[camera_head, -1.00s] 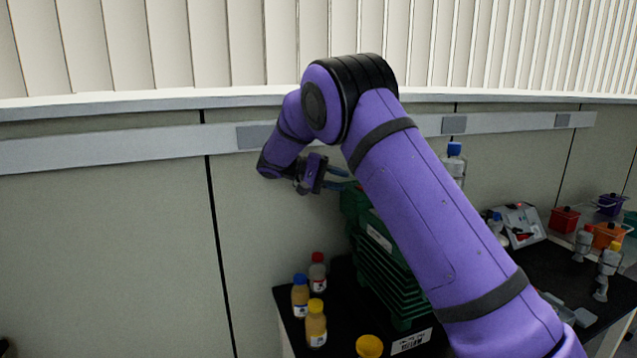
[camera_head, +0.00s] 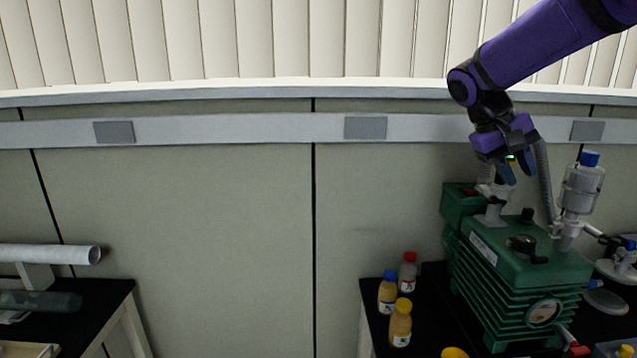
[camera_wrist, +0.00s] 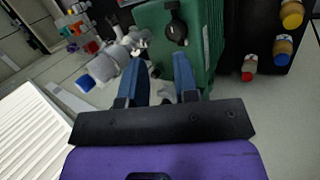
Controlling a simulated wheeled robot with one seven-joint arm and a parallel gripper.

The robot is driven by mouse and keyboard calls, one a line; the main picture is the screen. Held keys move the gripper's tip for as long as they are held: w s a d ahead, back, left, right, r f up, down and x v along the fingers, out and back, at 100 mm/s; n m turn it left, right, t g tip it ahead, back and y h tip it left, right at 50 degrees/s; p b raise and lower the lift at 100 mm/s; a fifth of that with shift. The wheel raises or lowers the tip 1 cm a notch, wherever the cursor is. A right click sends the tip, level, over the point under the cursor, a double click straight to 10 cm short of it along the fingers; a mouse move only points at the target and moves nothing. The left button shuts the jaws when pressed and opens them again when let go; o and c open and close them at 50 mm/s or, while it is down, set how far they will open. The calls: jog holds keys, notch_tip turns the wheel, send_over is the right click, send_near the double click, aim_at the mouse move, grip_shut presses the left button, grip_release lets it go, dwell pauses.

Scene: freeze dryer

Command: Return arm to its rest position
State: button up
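My purple arm reaches in from the upper right of the head view. My gripper (camera_head: 508,174) points downward above the green pump (camera_head: 530,262), apart from it. In the wrist view the two blue fingers of my gripper (camera_wrist: 168,92) stand apart with nothing between them. The green pump (camera_wrist: 207,45) lies beyond the fingertips in that view. The gripper is open and empty.
A clear flask with a blue cap (camera_head: 581,190) and a grey hose (camera_head: 545,180) stand close right of my gripper. Several capped bottles, one yellow-capped (camera_head: 401,322), stand left of the pump on the black table. The wall left of it is clear.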

jog(key=s+a+f+t+y, duration=0.1)
jog(key=s+a+t+y, duration=0.1)
jog(key=s, duration=1)
jog(key=s+a+f+n+t+y, duration=0.1)
jog(key=s+a+t+y, duration=0.2)
jog(key=s, duration=0.9)
jog(key=shift+a+n+t+y, duration=0.25)
jog(key=shift+t+y, duration=0.25)
jog(key=shift+t, duration=0.7)
